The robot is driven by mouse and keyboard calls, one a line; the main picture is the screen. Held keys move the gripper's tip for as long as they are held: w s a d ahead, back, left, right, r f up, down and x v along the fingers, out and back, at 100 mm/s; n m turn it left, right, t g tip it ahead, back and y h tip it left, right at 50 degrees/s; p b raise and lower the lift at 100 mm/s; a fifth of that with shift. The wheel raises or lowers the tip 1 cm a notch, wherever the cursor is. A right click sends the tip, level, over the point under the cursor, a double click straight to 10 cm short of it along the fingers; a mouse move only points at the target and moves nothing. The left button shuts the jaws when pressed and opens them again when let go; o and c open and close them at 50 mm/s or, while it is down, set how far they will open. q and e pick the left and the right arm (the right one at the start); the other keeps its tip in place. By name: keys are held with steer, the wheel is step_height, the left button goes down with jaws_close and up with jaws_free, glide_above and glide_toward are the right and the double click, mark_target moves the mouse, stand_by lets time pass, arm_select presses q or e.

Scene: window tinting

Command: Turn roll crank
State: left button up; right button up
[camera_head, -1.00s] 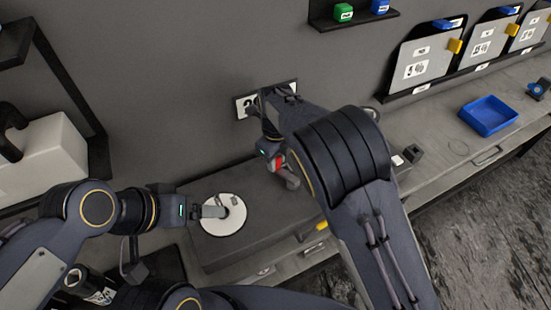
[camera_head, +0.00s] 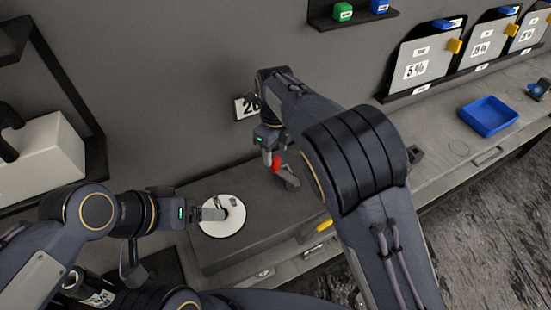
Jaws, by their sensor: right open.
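A small crank with a red knob (camera_head: 277,163) and a grey arm (camera_head: 289,179) stands at the back of the grey counter, near the middle of the view. My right gripper (camera_head: 267,158) hangs open just left of the red knob; whether they touch is unclear. My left gripper (camera_head: 208,214) reaches in from the left over a white disc (camera_head: 222,229) on the grey surface. Its fingers overlap the disc's middle, and I cannot tell whether they are open or touching it. The roll itself is not clearly visible.
My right forearm covers much of the counter's middle. A blue tray (camera_head: 489,116) sits on the counter at right. Film sheets (camera_head: 422,60) stand on a wall rack at upper right. A white box (camera_head: 42,160) stands at left. A yellow item (camera_head: 318,226) lies near the front edge.

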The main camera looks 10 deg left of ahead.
steer(key=shift+r, duration=1.8)
steer(key=shift+c, duration=0.4)
